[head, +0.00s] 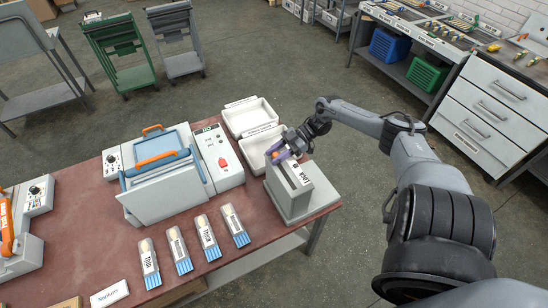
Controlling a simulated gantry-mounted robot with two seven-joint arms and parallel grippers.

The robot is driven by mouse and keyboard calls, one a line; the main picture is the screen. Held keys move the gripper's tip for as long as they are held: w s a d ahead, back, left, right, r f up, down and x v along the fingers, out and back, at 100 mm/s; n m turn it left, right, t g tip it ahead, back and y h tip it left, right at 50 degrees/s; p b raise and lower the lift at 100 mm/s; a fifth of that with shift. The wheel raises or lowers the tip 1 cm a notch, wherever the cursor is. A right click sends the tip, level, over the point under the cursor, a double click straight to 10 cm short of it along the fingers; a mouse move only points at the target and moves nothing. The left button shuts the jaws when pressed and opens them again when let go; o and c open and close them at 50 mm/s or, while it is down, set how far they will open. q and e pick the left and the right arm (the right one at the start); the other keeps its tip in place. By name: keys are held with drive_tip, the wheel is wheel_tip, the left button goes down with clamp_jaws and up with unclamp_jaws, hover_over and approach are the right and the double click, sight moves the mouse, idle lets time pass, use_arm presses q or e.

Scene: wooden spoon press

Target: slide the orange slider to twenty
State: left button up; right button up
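A small orange part (277,155), probably the slider, shows at the top of a grey box-shaped unit (289,201) on the table's right end. The unit has a white label on its right face; any scale or number by the slider is too small to read. My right gripper (281,152) is at the top of this unit, with its fingers right by the orange part. Whether the fingers are closed on it or just beside it cannot be told. My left gripper is not in view.
A press (158,187) with orange handles and a blue frame stands left of the unit, beside a white control box (217,160) with a red knob. White trays (250,117) lie behind. Several labelled packets (207,238) lie in front. The table's right edge is close to the unit.

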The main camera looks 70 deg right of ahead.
drive_tip(key=o, duration=0.3)
drive_tip(key=shift+w+d, duration=0.15)
drive_tip(key=shift+o, duration=0.2)
drive_tip(key=shift+s+d+r, duration=0.15)
drive_tip(key=shift+s+d, duration=0.15)
drive_tip(key=shift+s, duration=0.05)
drive_tip(key=b+v, duration=0.2)
drive_tip(key=v, duration=0.8)
